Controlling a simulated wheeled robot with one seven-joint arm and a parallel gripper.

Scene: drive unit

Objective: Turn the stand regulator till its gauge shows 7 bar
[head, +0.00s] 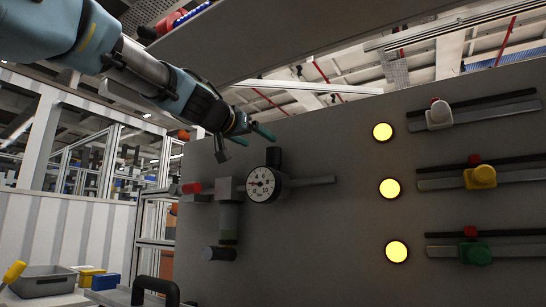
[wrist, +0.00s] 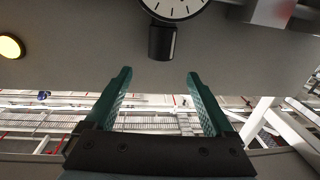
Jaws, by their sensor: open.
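The stand regulator (head: 228,190) is a grey block on the grey panel in the head view, with a pipe out to the right. Its round white gauge (head: 264,185) has a black rim; the needle reading is too small to tell. A black knob (head: 273,157) stands above the gauge. In the wrist view the gauge (wrist: 178,7) is cut off at the top edge, and the knob (wrist: 162,42) lies just beyond my fingertips, roughly centred between them. My gripper (head: 243,142) is open and empty, up and left of the knob; its green fingers also show in the wrist view (wrist: 158,75).
A red handle (head: 191,188) sticks out left of the regulator, and a dark cylinder (head: 218,253) below. Three lit yellow lamps (head: 389,188) and three sliders (head: 480,177) are at right. A grey bin (head: 43,280) and small boxes stand lower left. A shelf (head: 240,40) hangs overhead.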

